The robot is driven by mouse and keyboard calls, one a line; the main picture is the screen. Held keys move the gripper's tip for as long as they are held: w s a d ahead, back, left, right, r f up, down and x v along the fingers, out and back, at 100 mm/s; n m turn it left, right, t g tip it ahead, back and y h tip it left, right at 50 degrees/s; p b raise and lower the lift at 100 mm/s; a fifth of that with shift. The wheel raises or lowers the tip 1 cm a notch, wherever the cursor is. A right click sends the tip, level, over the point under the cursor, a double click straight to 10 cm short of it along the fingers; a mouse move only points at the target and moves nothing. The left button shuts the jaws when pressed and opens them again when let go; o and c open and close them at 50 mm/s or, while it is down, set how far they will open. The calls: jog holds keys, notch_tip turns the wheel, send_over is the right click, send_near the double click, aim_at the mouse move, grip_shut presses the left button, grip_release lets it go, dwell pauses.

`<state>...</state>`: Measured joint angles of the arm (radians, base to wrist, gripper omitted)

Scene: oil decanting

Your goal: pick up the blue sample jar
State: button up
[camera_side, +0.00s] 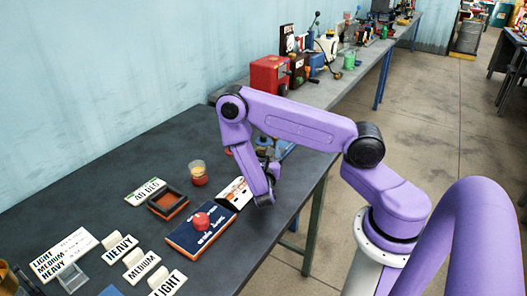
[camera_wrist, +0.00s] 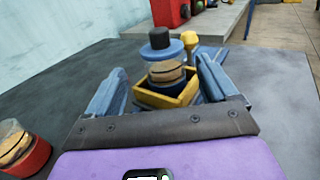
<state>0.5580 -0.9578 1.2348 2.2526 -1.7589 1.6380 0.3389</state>
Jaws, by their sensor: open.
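My gripper (camera_wrist: 163,84) is open, with one blue-grey finger on each side of the jar and box in that view. I cannot tell how far ahead of the fingertips the jar is. No contact shows. In the side view my gripper (camera_side: 266,150) is small and partly hidden by my wrist, and the jar cannot be made out there.
The yellow box (camera_wrist: 180,97) surrounds the jar's base. A red-based jar (camera_side: 198,174), a dark tray (camera_side: 167,204) and label cards (camera_side: 118,248) lie on the table. A red machine (camera_side: 270,75) stands farther back.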

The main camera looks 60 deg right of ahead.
aim_at(264, 148)
jog(key=x, duration=0.3)
jog(key=shift+d+r, duration=0.3)
jog(key=shift+d, duration=0.1)
jog(key=shift+w+d, duration=0.3)
jog(key=shift+d, duration=0.15)
jog(key=c, duration=1.3)
